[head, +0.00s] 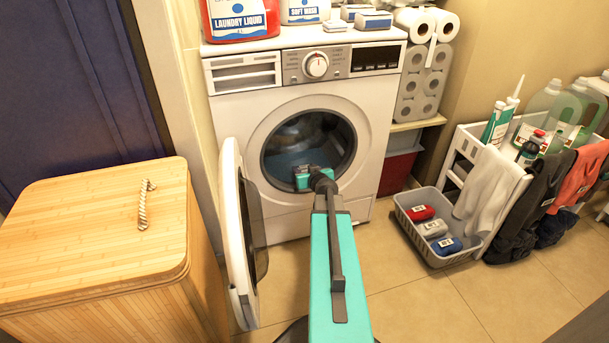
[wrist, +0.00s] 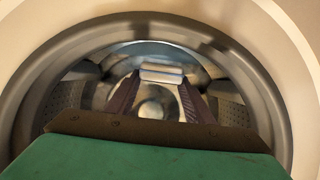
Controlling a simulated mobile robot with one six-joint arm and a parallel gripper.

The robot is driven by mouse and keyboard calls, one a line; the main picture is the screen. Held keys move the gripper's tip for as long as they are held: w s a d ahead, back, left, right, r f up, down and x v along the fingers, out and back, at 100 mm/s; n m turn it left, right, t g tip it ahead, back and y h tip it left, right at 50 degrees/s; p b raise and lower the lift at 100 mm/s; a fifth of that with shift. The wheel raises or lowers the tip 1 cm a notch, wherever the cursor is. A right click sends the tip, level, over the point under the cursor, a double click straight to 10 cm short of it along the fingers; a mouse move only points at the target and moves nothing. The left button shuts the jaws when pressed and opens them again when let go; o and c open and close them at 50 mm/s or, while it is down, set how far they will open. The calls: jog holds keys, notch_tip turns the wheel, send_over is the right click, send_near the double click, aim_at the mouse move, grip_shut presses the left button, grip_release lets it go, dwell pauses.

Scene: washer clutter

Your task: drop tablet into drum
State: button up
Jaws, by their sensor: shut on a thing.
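The white washer (head: 352,110) stands against the back wall with its round door (head: 232,190) swung open to the left. Its drum (head: 296,136) is dark inside, and its metal wall shows in the wrist view (wrist: 225,108). My gripper (wrist: 158,100) points into the drum opening, its two dark fingers reaching past the rim. It is shut on a small white and blue-grey tablet (wrist: 161,74), held at the fingertips inside the drum, apart from the drum's back as far as I can tell. In the head view my gripper hides the tablet.
A wooden hamper (head: 95,225) stands at the left. A grey basket (head: 443,254) with several wrapped packs sits on the floor at the right, beside a white rack (head: 465,140). Laundry liquid (head: 240,18) and boxes stand on the washer top.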

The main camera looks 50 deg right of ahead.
jog(key=shift+w+d+f, duration=0.1)
jog(key=shift+w+d, duration=0.45)
jog(key=shift+w, duration=0.15)
jog(key=shift+f+b, duration=0.95)
jog(key=shift+f, duration=0.9)
jog(key=shift+f+b, duration=0.55)
jog(key=shift+b, duration=0.45)
jog(key=o, duration=1)
jog(key=shift+a, duration=0.1)
jog(key=shift+r+p, duration=0.25)
jog(key=shift+p, duration=0.2)
